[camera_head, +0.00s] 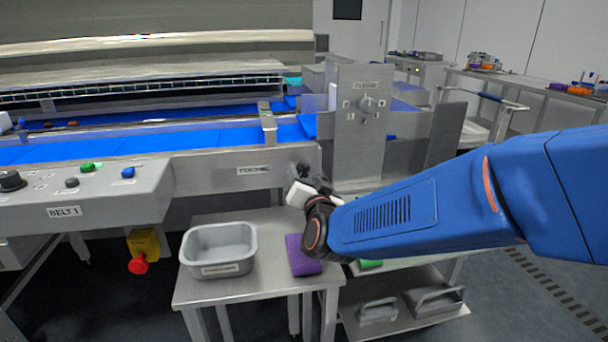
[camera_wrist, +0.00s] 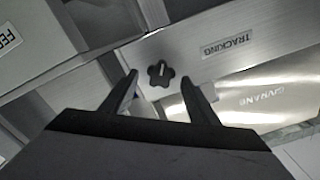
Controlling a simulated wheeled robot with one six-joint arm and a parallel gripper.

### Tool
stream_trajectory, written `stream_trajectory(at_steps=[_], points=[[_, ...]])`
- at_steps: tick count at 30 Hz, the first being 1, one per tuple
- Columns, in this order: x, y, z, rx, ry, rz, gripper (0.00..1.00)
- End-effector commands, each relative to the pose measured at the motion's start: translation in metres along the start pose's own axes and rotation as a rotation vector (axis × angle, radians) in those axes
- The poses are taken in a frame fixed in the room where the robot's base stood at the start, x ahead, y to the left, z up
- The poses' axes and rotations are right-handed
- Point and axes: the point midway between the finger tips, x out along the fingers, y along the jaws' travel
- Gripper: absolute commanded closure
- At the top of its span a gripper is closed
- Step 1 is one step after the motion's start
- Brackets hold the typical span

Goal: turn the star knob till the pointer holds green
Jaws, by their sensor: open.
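The black star knob (camera_wrist: 160,74) is on the metal side panel in the wrist view, with a small pale line on its face. It sits beside the label reading TRACKING (camera_wrist: 227,44). My gripper (camera_wrist: 158,79) is open, and its two dark fingers show on either side of the knob in the picture. The knob appears to lie just beyond the fingertips; I cannot tell the exact gap. In the head view my gripper (camera_head: 301,172) is at the panel below the belt and largely covers the knob. I cannot make out a pointer scale or green zone.
A steel table (camera_head: 210,292) below my gripper bears a grey bin (camera_head: 219,268) and a purple block (camera_head: 302,254). A control box labelled BELT 1 (camera_head: 110,207) juts out at left, with a red emergency button (camera_head: 138,263) beneath. A grey post (camera_head: 357,150) stands right of the panel.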

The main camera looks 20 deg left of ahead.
Motion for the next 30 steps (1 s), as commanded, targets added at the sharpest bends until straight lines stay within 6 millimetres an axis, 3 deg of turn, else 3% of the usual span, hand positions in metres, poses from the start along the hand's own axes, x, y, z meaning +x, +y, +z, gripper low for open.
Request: stream_trajectory(at_steps=[21,30], points=[[-0.136,-0.001,0.0,0.0,-0.001,-0.003,0.46],[-0.161,0.0,0.0,0.0,-0.001,-0.001,0.46]])
